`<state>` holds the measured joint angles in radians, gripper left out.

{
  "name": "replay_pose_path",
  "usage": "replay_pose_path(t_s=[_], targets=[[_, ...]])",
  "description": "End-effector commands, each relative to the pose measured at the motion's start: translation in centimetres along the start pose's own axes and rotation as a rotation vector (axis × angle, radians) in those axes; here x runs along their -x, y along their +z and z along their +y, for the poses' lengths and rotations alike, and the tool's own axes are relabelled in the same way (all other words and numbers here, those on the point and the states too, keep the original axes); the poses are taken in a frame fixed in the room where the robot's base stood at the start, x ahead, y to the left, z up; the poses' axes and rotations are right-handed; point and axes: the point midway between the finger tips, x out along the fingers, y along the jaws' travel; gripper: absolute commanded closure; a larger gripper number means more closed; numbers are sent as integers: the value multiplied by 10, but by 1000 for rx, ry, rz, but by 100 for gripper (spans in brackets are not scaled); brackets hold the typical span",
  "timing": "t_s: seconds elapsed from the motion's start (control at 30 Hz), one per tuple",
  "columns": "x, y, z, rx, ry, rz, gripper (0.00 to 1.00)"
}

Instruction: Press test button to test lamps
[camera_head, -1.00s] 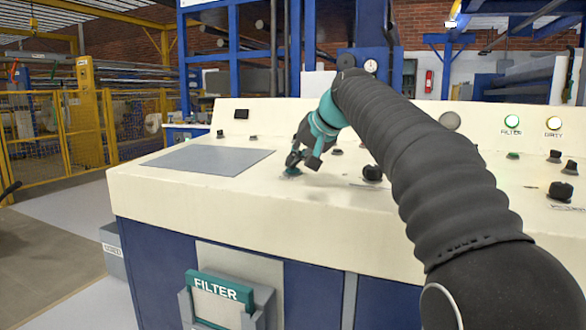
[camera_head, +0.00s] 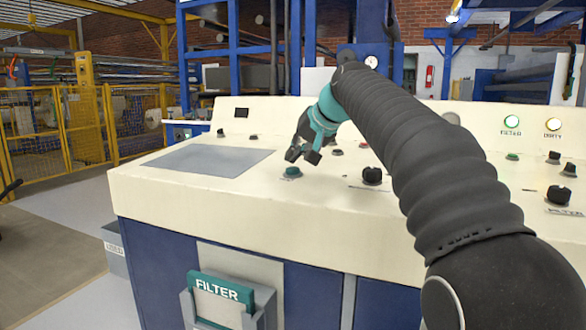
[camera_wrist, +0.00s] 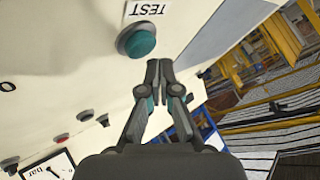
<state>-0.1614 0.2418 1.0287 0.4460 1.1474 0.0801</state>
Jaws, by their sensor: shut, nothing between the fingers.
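The test button (camera_head: 291,172) is a round teal button on the cream control panel (camera_head: 240,207), near the panel's front edge. In the wrist view the teal button (camera_wrist: 140,43) sits beside a label reading TEST (camera_wrist: 147,8), which appears upside down. My gripper (camera_head: 303,156) is shut and empty. It hangs above the button, with a gap between the fingertips and the button. In the wrist view the fingertips (camera_wrist: 159,68) show together, just right of and below the button. The FILTER lamp (camera_head: 511,122) glows with a green ring and the DIRTY lamp (camera_head: 553,123) glows yellowish.
A black knob (camera_head: 371,175) stands right of the button, with more knobs farther right. A flat grey plate (camera_head: 208,160) lies on the panel to the left. A gauge (camera_wrist: 50,168) shows in the wrist view. A FILTER box (camera_head: 219,290) hangs on the cabinet front.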

Motion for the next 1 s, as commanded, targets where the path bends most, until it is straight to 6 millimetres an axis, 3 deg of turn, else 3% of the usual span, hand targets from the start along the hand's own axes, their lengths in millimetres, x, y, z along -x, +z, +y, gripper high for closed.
replay_pose_path(t_s=[0.6,1.0], targets=[[34,-25,-25,1,0,0,100],[35,-25,-25,0,0,0,100]])
